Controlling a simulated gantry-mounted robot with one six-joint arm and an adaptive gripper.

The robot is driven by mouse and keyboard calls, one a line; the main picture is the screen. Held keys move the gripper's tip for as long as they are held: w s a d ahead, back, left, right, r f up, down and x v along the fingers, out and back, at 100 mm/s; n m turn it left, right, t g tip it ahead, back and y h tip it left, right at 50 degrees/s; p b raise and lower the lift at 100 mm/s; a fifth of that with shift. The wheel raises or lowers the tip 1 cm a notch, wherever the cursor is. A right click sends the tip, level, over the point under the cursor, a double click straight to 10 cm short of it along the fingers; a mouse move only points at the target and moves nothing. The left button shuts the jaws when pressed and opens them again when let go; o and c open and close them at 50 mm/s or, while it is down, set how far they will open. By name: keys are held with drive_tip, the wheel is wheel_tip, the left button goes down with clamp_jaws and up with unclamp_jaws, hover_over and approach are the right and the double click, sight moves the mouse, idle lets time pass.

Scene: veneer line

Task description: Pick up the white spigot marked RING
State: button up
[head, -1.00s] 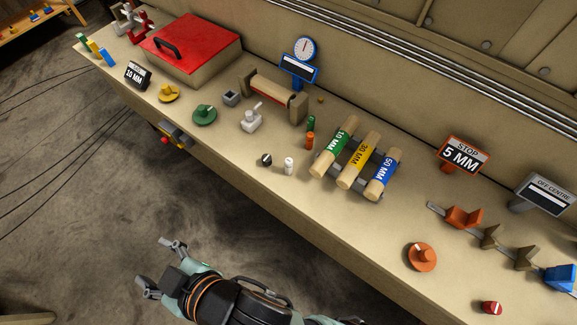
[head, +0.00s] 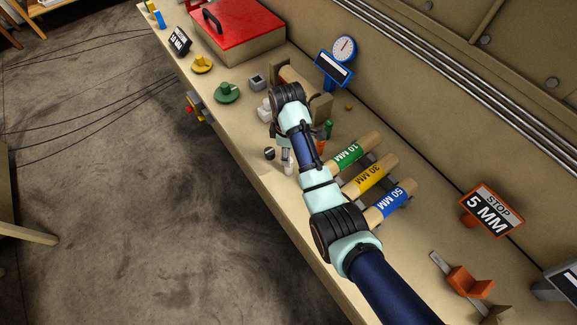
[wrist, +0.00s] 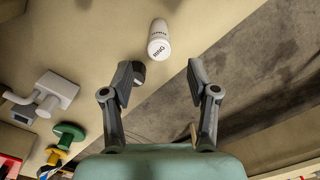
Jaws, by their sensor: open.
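The white spigot marked RING (wrist: 158,40) stands on the bench in the wrist view, its marked end facing the camera. It lies just beyond the fingertips, near the middle of the gap. My gripper (wrist: 160,78) is open and empty, apart from the spigot. In the head view my arm reaches over the bench, and the white spigot (head: 288,168) shows only partly beneath it. My gripper (head: 285,145) is partly hidden by the wrist there.
A dark spigot (head: 269,153) stands close to the left of the white one. Green, orange and small grey items are nearby. Labelled rolls, 10 MM (head: 349,155), 20 MM (head: 369,177) and 50 MM (head: 390,205), lie to the right. The bench's front edge is close.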

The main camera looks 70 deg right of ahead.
drive_tip(key=f, duration=0.6)
drive_tip(key=shift+s+f+b, duration=0.2)
drive_tip(key=shift+s+b, duration=0.05)
drive_tip(key=shift+b, duration=0.1)
drive_tip(key=shift+c, duration=0.3)
clamp_jaws()
